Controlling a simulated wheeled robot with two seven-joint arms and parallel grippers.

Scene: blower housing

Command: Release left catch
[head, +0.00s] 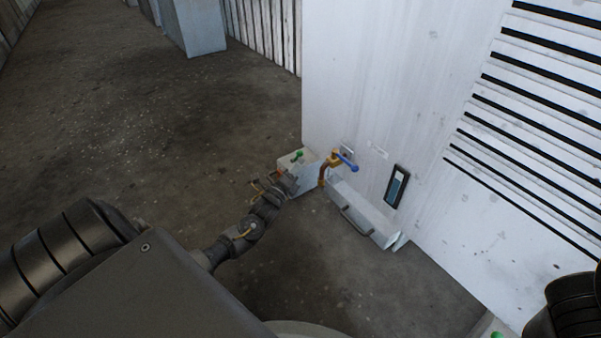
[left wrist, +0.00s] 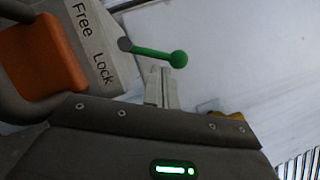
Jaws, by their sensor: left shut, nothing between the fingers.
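The left catch is a pale box (head: 303,178) at the foot of the white housing, with a green lever (head: 299,155) on top. In the left wrist view the green lever (left wrist: 155,52) ends in a round knob and lies beside a plate marked "Free" and "Lock" (left wrist: 92,45). My left gripper (head: 287,186) is at the box's near left side. In the left wrist view its fingers (left wrist: 163,85) are shut and empty, just below the lever's knob; I cannot tell whether they touch it. My right gripper is out of view.
A brass valve with a blue handle (head: 346,161) sticks out right of the catch. A long pale drawer with a grey handle (head: 366,217) and a dark-framed window (head: 397,187) are farther right. An orange part (left wrist: 40,55) is beside the label. Floor on the left is open.

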